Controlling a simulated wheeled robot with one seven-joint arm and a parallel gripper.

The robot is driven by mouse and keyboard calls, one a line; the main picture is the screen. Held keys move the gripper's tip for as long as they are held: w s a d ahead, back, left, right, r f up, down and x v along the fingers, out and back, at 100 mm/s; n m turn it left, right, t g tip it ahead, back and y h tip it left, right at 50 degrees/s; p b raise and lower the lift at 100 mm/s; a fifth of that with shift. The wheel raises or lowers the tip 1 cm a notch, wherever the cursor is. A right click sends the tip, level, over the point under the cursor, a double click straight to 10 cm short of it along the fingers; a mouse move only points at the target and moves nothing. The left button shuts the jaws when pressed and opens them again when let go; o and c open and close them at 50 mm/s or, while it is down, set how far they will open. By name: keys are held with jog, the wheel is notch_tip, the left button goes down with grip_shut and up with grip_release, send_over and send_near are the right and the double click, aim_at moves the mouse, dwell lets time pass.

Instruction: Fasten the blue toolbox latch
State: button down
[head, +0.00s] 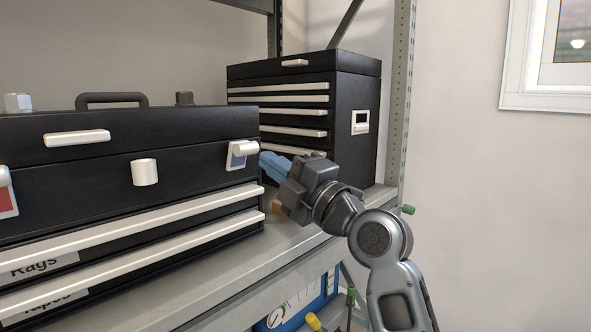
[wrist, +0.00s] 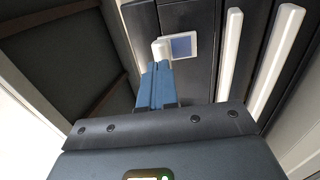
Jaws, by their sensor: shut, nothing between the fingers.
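The blue latch (head: 241,154) is on the right part of the near black toolbox's (head: 110,178) front, just below the lid seam. It has a pale plate with a blue face and a white lever at its upper part. The wrist view shows the blue face (wrist: 182,46) and the white lever (wrist: 160,49) beside it. My gripper (head: 264,160) is shut and empty, with its blue fingers just right of the latch. In the wrist view the fingertips (wrist: 156,68) are at the lever's near end; I cannot tell whether they touch it.
A red latch (head: 6,197) shows at the left edge. A white round knob (head: 145,172) sits mid-front, above white drawer handles (head: 130,222). A second black toolbox (head: 350,140) stands behind my gripper. The grey shelf (head: 225,275) and rack post (head: 401,90) bound the space.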

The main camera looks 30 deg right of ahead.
aim_at(251, 143)
jog(key=shift+x, duration=1.35)
jog(key=shift+p, duration=0.3)
jog(key=shift+w+r+g+p, duration=0.1)
jog(key=shift+r+g+p, duration=0.2)
jog(key=shift+r+p, duration=0.45)
jog(key=shift+w+a+r+g+h+p, duration=0.2)
jog(key=shift+w+r+g+h+p, duration=0.3)
jog(key=shift+g+p, duration=0.45)
jog(key=shift+w+r, duration=0.1)
